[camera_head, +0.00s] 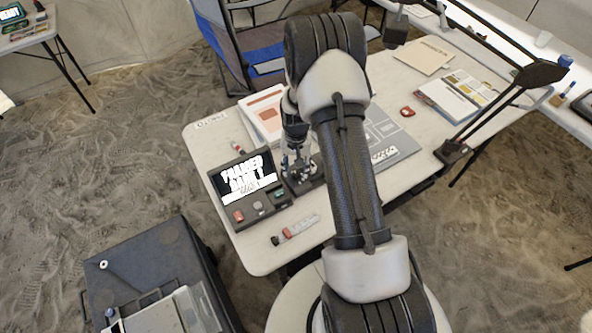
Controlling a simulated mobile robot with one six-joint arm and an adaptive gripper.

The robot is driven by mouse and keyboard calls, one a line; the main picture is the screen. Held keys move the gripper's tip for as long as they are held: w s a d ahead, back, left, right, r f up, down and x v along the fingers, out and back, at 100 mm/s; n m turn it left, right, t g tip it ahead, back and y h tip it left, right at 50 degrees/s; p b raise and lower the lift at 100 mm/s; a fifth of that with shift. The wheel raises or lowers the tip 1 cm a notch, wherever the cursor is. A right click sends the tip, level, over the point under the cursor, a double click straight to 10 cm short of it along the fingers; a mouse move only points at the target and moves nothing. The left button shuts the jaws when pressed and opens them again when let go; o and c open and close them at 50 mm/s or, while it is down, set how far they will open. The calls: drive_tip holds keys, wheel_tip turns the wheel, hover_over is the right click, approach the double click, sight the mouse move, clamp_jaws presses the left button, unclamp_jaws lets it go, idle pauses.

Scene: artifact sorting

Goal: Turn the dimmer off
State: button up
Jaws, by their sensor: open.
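No part that I can clearly tell is the dimmer shows. A dark control box (248,190) with a lit screen of white lettering stands at the left end of the white table (262,255). It has a red button (238,216), a pale one and a green one along its front. A black desk lamp stands on the right of the table, its base (453,151) near the edge. My gripper (297,165) points down just right of the control box. It is open; its fingertips are small and partly lost against dark items there.
A red-and-grey tube (295,229) lies near the front edge. A small red object (407,111), an open book (458,94) and flat sheets lie farther back. A blue chair (255,50) stands behind. A dark case (150,270) is at lower left. My arm hides the table's middle.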

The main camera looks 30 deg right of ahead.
wheel_tip(320, 180, up, 10)
drive_tip(key=shift+f, duration=0.15)
idle(0.5)
wheel_tip(320, 180, up, 9)
drive_tip(key=n, duration=0.1)
hover_over(296, 174)
drive_tip(key=s+a, duration=0.1)
drive_tip(key=a, duration=0.2)
drive_tip(key=s+a+r+n+t, duration=0.1)
drive_tip(key=s+a+r, duration=0.15)
drive_tip(key=r, duration=0.25)
drive_tip(key=s+a+r+n+t, duration=0.1)
drive_tip(key=s+a+r, duration=0.1)
drive_tip(key=s+r, duration=0.3)
drive_tip(key=s+a+r+n+t, duration=0.1)
drive_tip(key=s+a+r+n, duration=0.1)
drive_tip(key=s, duration=0.6)
drive_tip(key=s+a+r+n+t, duration=0.1)
drive_tip(key=s+a+r+n, duration=0.1)
drive_tip(key=s+a+r, duration=0.3)
drive_tip(key=s+r, duration=0.1)
drive_tip(key=s, duration=0.3)
drive_tip(key=shift+s+t, duration=0.2)
drive_tip(key=shift+t, duration=0.1)
drive_tip(key=shift+r, duration=0.1)
